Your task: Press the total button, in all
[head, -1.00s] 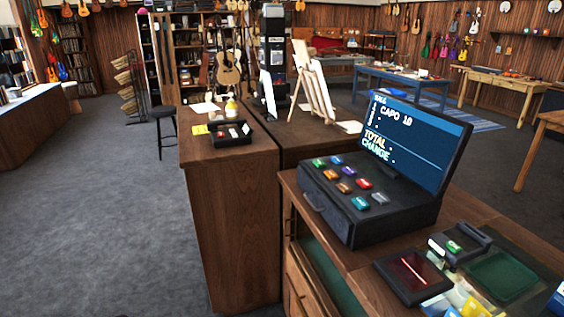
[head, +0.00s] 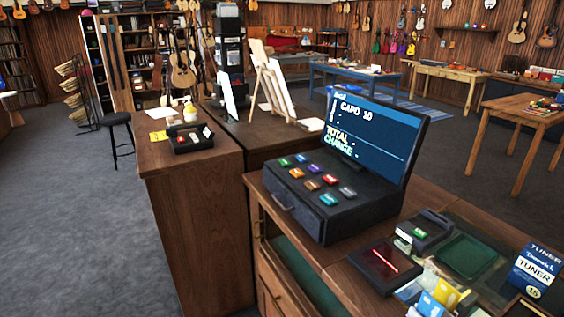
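A black cash register (head: 330,208) stands on the wooden counter at the right of the head view. Several coloured buttons lie on its sloped top in rows: green, blue, purple, red, orange, brown, grey and others. Their labels are too small to read, so I cannot tell which is the total button. The register's screen (head: 372,135) shows "CAPO 10", "TOTAL" and "CHANGE", with no clear figure beside the last two. Neither of my grippers shows in the view.
In front of the register lie a black scanner pad with a red line (head: 385,262), a small card terminal (head: 425,232), a green tray (head: 466,257) and a blue tuner box (head: 535,268). A lower-left counter (head: 190,165) holds a small black tray (head: 194,139). Grey floor at left is free.

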